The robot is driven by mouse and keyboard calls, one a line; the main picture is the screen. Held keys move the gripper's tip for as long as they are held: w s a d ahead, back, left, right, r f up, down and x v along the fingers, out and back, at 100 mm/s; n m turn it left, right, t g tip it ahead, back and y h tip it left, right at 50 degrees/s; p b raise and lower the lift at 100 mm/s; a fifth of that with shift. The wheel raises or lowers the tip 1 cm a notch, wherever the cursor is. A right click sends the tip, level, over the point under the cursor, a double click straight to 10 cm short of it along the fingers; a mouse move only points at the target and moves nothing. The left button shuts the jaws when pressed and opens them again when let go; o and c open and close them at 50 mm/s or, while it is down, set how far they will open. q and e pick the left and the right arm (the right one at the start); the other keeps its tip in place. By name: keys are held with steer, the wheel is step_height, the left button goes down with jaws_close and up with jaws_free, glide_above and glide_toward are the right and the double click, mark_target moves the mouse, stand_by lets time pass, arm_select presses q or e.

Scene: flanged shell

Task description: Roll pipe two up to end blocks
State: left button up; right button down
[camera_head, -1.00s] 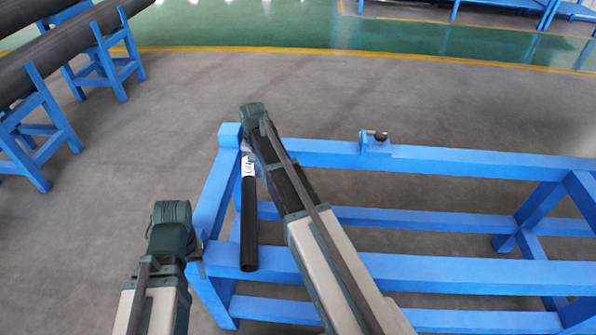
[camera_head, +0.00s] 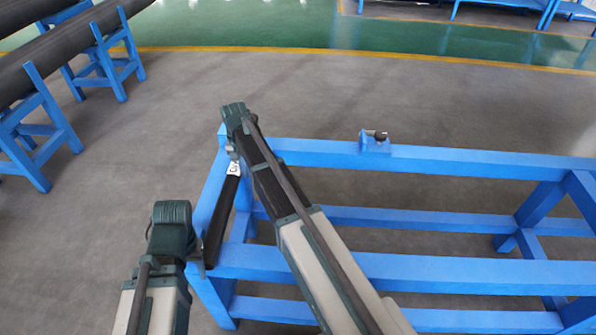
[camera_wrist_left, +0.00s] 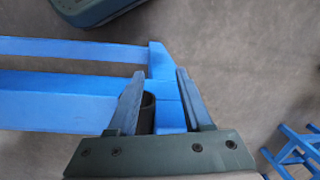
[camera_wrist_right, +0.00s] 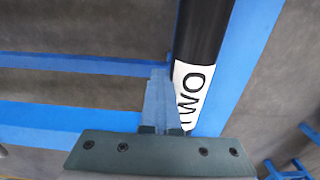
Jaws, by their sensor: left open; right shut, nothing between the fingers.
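Pipe two, a black pipe (camera_head: 222,212) with a white label, lies across the rack's two long rails near their left end, slightly slanted. My right gripper (camera_head: 232,151) is shut and empty at the pipe's far end. In the right wrist view its closed fingers (camera_wrist_right: 158,100) are beside the labelled end (camera_wrist_right: 194,88), at or very near its side. My left gripper (camera_head: 199,262) is open at the near end. In the left wrist view, the pipe's dark end (camera_wrist_left: 148,106) shows between the open fingers (camera_wrist_left: 160,95), close to the left one. A blue end block (camera_wrist_left: 160,62) stands beyond; the far block is mostly hidden.
The blue rack's far rail (camera_head: 310,154) carries a small bracket (camera_head: 375,142). Its near rail (camera_head: 450,273) is bare to the right. Large dark pipes (camera_head: 60,55) rest on blue stands at the upper left. Grey floor lies open around the rack.

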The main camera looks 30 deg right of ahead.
step_height(320, 180, up, 9)
steer(key=s+d+p, duration=0.1)
steer(key=d+p, duration=0.1)
steer(key=p, duration=0.7)
steer(key=shift+s+d, duration=0.2)
steer(key=shift+s, duration=0.05)
steer(key=s+a+n+h, duration=0.1)
steer(key=s+a+n, duration=0.5)
steer(key=s, duration=0.8)
steer(key=s+a+n, duration=0.4)
steer(key=s+a, duration=0.4)
steer(key=s, duration=0.6)
step_height(320, 180, up, 13)
steer(key=w+p, duration=0.1)
steer(key=p, duration=1.1)
steer(key=shift+w+a+f, duration=0.15)
steer(key=shift+w, duration=0.15)
